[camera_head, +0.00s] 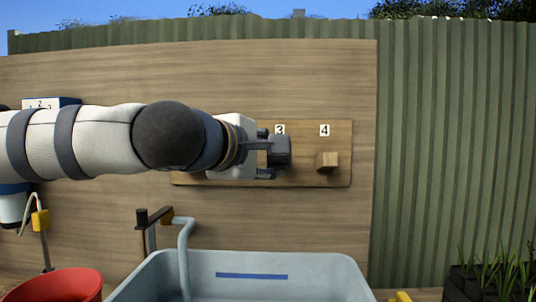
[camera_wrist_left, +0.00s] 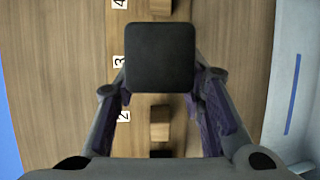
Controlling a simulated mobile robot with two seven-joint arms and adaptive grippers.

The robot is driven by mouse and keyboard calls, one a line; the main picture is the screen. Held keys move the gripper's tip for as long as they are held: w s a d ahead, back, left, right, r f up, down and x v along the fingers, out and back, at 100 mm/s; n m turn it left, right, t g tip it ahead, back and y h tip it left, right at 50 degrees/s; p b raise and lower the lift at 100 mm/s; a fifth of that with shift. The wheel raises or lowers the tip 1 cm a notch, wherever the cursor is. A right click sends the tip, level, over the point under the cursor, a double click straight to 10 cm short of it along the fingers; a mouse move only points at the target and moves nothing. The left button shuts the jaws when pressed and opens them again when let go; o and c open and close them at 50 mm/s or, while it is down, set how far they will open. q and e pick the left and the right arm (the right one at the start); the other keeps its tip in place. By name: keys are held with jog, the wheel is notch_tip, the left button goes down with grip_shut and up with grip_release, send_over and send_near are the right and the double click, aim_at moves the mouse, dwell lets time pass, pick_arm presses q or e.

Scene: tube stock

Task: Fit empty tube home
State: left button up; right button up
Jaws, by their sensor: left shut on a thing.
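My left gripper (camera_head: 270,157) is shut on a dark grey square-ended block (camera_head: 282,150), which I take to be the tube. In the left wrist view it shows as a dark square (camera_wrist_left: 160,57) between the fingers. The tube is at the number 3 label (camera_head: 280,130) on the wooden board (camera_head: 340,146). Whatever is behind it at 3 is hidden. I cannot tell whether it touches the board or sits around a peg. A bare wooden peg (camera_head: 327,160) stands below label 4 (camera_head: 325,130). Another peg (camera_wrist_left: 159,113) shows beside label 2. My right gripper is not in view.
A grey-blue tub (camera_head: 330,265) with a blue stripe stands below the board, and a pipe (camera_head: 185,245) rises at its left. A red bucket (camera_head: 60,287) is at the lower left. A green corrugated fence (camera_head: 450,130) is on the right.

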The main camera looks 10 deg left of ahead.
pick_arm(q)
jog(key=shift+w+a+f, duration=0.15)
jog(key=shift+w, duration=0.6)
jog(key=shift+w+a+f, duration=0.15)
jog(key=shift+w, duration=0.55)
jog(key=shift+w+a+f, duration=0.15)
jog(key=shift+w, duration=0.6)
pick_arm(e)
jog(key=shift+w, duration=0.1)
pick_arm(q)
jog(key=shift+p, duration=0.35)
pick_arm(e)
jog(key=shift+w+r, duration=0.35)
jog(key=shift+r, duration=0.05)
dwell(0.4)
pick_arm(q)
jog(key=shift+w+a+f, duration=0.2)
jog(key=shift+w, duration=0.7)
jog(key=shift+w+a+f, duration=0.15)
jog(key=shift+w+f, duration=0.05)
jog(key=shift+w, duration=0.7)
dwell(0.3)
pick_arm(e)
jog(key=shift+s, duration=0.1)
